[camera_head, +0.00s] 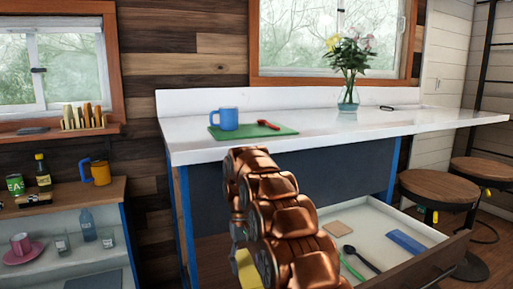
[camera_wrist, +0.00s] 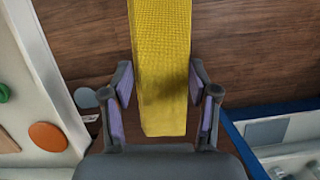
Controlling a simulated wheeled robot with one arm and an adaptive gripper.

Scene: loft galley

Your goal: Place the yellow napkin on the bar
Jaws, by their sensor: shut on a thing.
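The yellow napkin (camera_wrist: 160,60) hangs as a long folded strip between the fingers of my gripper (camera_wrist: 160,95) in the wrist view. My gripper is shut on it. In the head view a small patch of the yellow napkin (camera_head: 246,270) shows low, beside my copper-coloured arm; my arm hides the rest and the gripper. The bar (camera_head: 360,125) is a long white counter under the window. My gripper and the napkin appear below the level of its top in the head view.
On the bar are a green board (camera_head: 254,131), a blue mug (camera_head: 224,118), a red item (camera_head: 268,125) and a flower vase (camera_head: 348,95). An open drawer (camera_head: 430,262) juts out below. Stools (camera_head: 438,187) stand right. The bar's front middle is clear.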

